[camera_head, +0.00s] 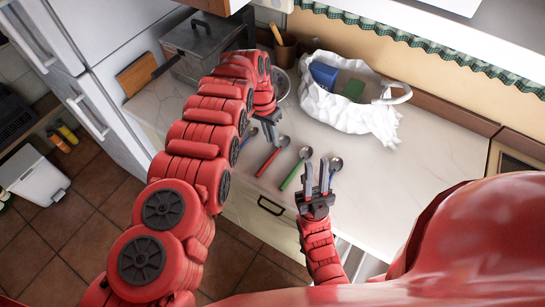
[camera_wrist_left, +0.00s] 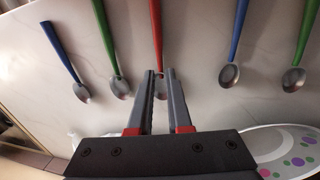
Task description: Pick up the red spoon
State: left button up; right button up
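The red spoon (camera_head: 268,163) lies on the pale counter, its bowl near my left gripper in the head view. In the left wrist view its red handle (camera_wrist_left: 156,35) points up, and its bowl lies between my fingertips, partly hidden. My left gripper (camera_head: 270,133) is open; a gap shows between its fingers (camera_wrist_left: 160,72) in the wrist view. Whether the fingers touch the spoon I cannot tell. My right gripper (camera_head: 316,178) is open and apart from the red spoon, near the counter's front edge.
A green spoon (camera_head: 292,175) and a blue spoon (camera_head: 334,167) lie right of the red one. A white bag (camera_head: 345,112) and grey pot (camera_head: 205,40) stand behind.

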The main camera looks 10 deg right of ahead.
aim_at(276, 152)
pick_arm(q)
jog(key=f, duration=0.1)
jog(key=f+b, duration=0.1)
jog(key=f, duration=0.1)
jog(key=f+b, duration=0.1)
jog(key=f, duration=0.1)
jog(key=shift+s+d+f, duration=0.1)
jog(key=shift+s+d, duration=0.25)
grip_shut()
jog(key=shift+r, duration=0.2)
